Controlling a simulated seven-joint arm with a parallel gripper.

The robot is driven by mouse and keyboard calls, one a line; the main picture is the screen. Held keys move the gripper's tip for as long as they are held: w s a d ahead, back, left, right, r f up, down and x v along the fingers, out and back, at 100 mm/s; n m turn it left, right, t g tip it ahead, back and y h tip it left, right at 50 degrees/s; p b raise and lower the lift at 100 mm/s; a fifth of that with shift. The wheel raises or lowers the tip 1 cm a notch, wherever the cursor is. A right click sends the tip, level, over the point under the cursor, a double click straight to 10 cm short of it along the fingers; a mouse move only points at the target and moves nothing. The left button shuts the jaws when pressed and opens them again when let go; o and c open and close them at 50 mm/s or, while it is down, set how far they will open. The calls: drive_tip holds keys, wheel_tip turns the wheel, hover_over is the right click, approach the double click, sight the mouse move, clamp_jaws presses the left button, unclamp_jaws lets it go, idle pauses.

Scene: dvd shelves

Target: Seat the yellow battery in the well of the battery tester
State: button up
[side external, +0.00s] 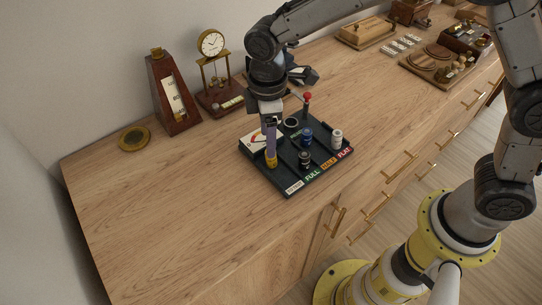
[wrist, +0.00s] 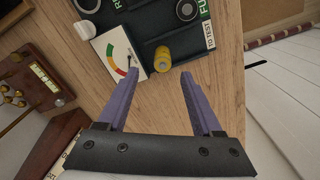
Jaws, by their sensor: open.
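The yellow battery (side external: 271,162) stands at the left end of the dark battery tester (side external: 254,158), just below my gripper's fingertips in the side view. In the wrist view the yellow battery (wrist: 162,61) is beside the white dial, beyond and between the fingertips. My gripper (wrist: 160,77) is open, with purple fingers apart and nothing between them; in the side view my gripper (side external: 270,153) points down over the battery. A dark round fitting (side external: 305,158) sits right of the battery, and it also shows in the wrist view (wrist: 186,10); I cannot tell if it is the well.
A blue battery (side external: 307,138) and a white battery (side external: 337,138) stand on the tester. A red-knobbed lever (side external: 307,98) rises behind. A metronome (side external: 172,95), clock (side external: 212,45) and brass disc (side external: 134,138) stand along the wall. The counter in front-left is clear.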

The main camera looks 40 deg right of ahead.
sight(287, 177)
drive_tip(key=f, duration=0.4)
drive_tip(key=shift+s, duration=0.25)
drive_tip(key=shift+c, duration=0.2)
clamp_jaws()
